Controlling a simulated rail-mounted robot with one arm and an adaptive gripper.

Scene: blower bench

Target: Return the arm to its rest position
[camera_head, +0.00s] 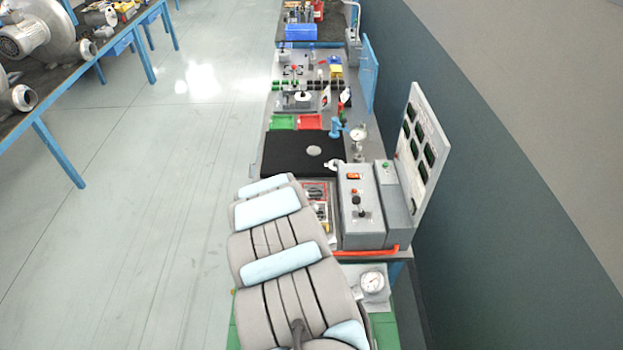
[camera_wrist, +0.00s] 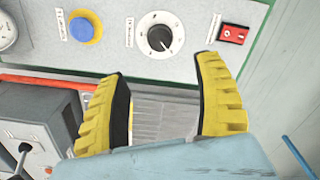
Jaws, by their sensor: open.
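My gripper (camera_wrist: 163,72) shows in the wrist view with two yellow ribbed fingers spread apart and nothing between them. Beyond the fingertips is a light grey control panel (camera_wrist: 190,75) with a black rotary knob (camera_wrist: 159,38), a blue button in a yellow ring (camera_wrist: 85,29) and a red switch (camera_wrist: 233,34). I cannot tell whether the fingers touch the panel. In the head view my grey arm with light blue bands reaches up from the bottom over the near bench. The gripper itself cannot be made out there.
A grey control box (camera_head: 360,208) and an upright meter panel (camera_head: 422,150) stand right of my arm. A black mat (camera_head: 285,152), green tray (camera_head: 283,122) and red tray (camera_head: 309,122) lie farther back. Another bench with blowers (camera_head: 25,35) is at left. The floor (camera_head: 150,180) between is clear.

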